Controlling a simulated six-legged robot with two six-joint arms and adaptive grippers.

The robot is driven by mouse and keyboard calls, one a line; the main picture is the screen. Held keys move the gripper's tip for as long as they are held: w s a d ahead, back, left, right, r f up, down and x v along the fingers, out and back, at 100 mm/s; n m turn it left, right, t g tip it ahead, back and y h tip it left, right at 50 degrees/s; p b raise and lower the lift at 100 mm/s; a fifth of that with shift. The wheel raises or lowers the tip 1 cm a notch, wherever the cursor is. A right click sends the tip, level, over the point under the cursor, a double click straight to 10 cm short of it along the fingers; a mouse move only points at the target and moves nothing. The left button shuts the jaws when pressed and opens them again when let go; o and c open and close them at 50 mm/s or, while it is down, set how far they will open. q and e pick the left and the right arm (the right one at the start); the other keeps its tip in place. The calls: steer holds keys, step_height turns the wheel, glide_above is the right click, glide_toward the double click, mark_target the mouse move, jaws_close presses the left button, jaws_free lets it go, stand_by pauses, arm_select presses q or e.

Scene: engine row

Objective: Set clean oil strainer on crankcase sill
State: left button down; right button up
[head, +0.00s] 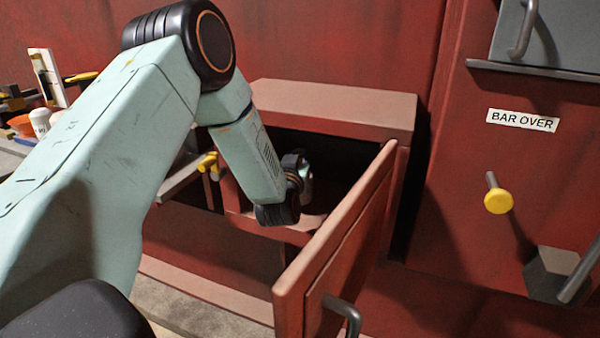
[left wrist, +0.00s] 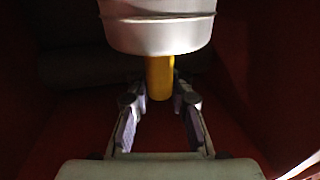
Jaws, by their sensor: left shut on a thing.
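A pale grey, round metal thing with a yellow handle, which I take to be the oil strainer (left wrist: 158,32), fills the top middle of the left wrist view. My left gripper (left wrist: 160,93) is shut on its yellow handle, with a fingertip on each side. In the head view my left arm reaches into the dark opening of the red crankcase (head: 345,110), and its wrist hides most of the gripper and strainer. A reddish sill (head: 312,222) shows at the lower edge of the opening. I cannot tell whether the strainer touches it. My right gripper is not in view.
An open red door (head: 345,235) with a dark handle (head: 343,312) stands close to the right of my wrist. A yellow knob (head: 498,201) sticks out below the BAR OVER label (head: 522,120). A bench with a white container (head: 40,121) is at the far left.

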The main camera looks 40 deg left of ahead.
arm_select(q)
step_height(320, 180, down, 4)
steer(key=shift+w+r+b, duration=0.15)
steer(key=shift+r+b, duration=0.1)
steer(key=shift+b, duration=0.6)
steer(key=shift+w+f, duration=0.15)
steer(key=shift+f, duration=0.05)
steer(key=shift+r, duration=0.15)
steer(key=c, duration=1.6)
jaws_free()
steer(key=shift+f, duration=0.2)
steer(key=o, duration=0.4)
